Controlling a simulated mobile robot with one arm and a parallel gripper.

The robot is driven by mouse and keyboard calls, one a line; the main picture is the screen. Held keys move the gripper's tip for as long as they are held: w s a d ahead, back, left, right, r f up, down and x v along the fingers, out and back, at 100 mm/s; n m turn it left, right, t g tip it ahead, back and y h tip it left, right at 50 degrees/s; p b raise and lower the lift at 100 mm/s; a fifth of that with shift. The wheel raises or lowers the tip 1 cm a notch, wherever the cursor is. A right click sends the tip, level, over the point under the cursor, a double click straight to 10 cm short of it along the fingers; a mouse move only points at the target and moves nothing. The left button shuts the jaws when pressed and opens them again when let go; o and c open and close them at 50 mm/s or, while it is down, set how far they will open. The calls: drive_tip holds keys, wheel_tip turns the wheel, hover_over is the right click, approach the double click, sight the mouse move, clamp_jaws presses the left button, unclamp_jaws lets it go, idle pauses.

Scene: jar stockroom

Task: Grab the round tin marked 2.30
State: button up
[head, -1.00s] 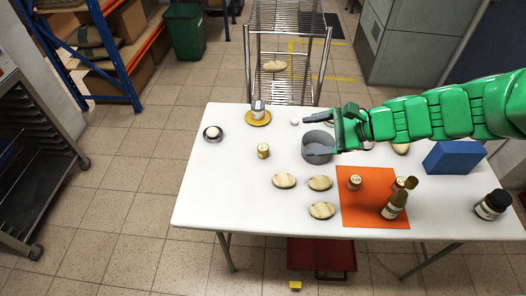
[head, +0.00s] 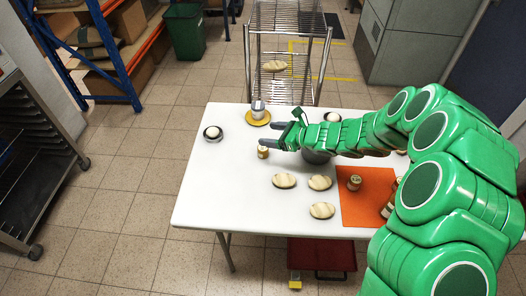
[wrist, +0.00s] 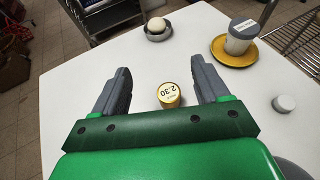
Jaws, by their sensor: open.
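The round tin marked 2.30 (wrist: 168,95) stands upright on the white table, its label readable on the lid in the wrist view. My gripper (head: 266,136) is open and empty, reaching in from the right close to the tin. In the wrist view my gripper's (wrist: 160,68) two grey fingers appear on either side of the tin, with gaps on both sides. I cannot tell how far above the table they are.
A lidded cup (wrist: 240,36) stands on a yellow saucer (wrist: 222,55) beyond the tin. A small bowl (head: 205,136) holds a white round thing. Several oval slabs and an orange mat (head: 360,210) lie nearer. The table's left front is bare.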

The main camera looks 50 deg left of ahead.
sight(259, 148)
drive_tip(key=shift+m, duration=0.4)
drive_tip(key=shift+w+a+f, duration=0.1)
drive_tip(key=shift+a+f, duration=0.05)
drive_tip(key=shift+f, duration=1.4)
drive_tip(key=shift+s+a+f, duration=0.1)
drive_tip(key=shift+a+f, duration=0.1)
drive_tip(key=shift+f, duration=1.3)
drive_tip(key=shift+w+a+f, duration=0.1)
drive_tip(key=shift+a+f, duration=0.05)
drive_tip(key=shift+f, duration=1.4)
drive_tip(key=x, duration=0.4)
drive_tip(key=shift+a+f, duration=0.1)
drive_tip(key=shift+f, duration=0.15)
drive_tip(key=shift+a, duration=0.35)
drive_tip(key=c, duration=1.1)
drive_tip(key=shift+o, duration=0.2)
